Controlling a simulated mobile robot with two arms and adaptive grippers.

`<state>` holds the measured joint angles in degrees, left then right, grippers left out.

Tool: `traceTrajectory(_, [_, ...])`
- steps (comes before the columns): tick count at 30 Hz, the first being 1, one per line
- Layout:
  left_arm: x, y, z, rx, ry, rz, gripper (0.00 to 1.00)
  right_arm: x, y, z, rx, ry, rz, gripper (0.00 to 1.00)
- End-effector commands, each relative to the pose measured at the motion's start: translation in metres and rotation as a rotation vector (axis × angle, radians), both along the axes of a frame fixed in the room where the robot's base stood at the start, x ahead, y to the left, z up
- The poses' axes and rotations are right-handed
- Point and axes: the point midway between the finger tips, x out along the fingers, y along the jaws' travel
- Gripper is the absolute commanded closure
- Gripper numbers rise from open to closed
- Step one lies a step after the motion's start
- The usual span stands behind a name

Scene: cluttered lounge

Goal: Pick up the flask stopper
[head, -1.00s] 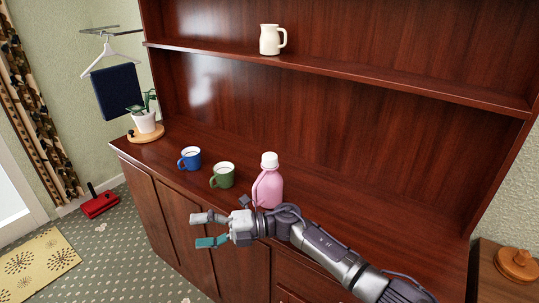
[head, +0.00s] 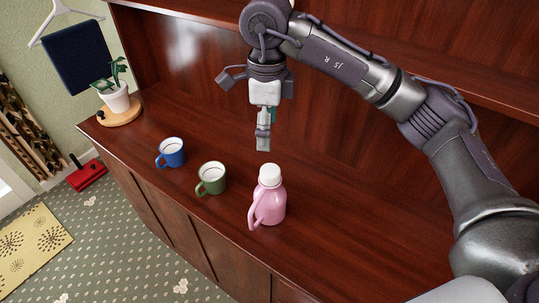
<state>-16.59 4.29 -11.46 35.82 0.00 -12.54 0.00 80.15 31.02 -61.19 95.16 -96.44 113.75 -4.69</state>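The pink flask (head: 268,204) stands upright on the wooden sideboard, its handle toward the lower left. Its white stopper (head: 270,175) sits on top of the flask. My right gripper (head: 264,143) points downward just above the stopper in the picture, with a visible gap between them. Its fingers overlap from this side, so I cannot tell how far apart they are. I see nothing held in it. My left gripper is not in view.
A green mug (head: 211,179) and a blue mug (head: 171,153) stand left of the flask. A potted plant (head: 115,98) stands on a round wooden board at the far left. A shelf (head: 180,19) runs above; the sideboard's right part (head: 345,215) is clear.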

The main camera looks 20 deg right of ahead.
Motion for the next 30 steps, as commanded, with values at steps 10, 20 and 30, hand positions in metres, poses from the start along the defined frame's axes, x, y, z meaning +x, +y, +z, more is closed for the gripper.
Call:
traceTrajectory(10, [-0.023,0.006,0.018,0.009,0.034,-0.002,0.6,-0.001,-0.003,-0.058,-0.013,0.0,0.0,0.2])
traceTrajectory(20, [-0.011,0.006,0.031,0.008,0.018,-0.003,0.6,0.0,-0.004,-0.087,-0.011,0.0,0.0,0.2])
traceTrajectory(30, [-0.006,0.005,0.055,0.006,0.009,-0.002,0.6,0.002,-0.008,-0.132,-0.011,-0.002,0.0,0.2])
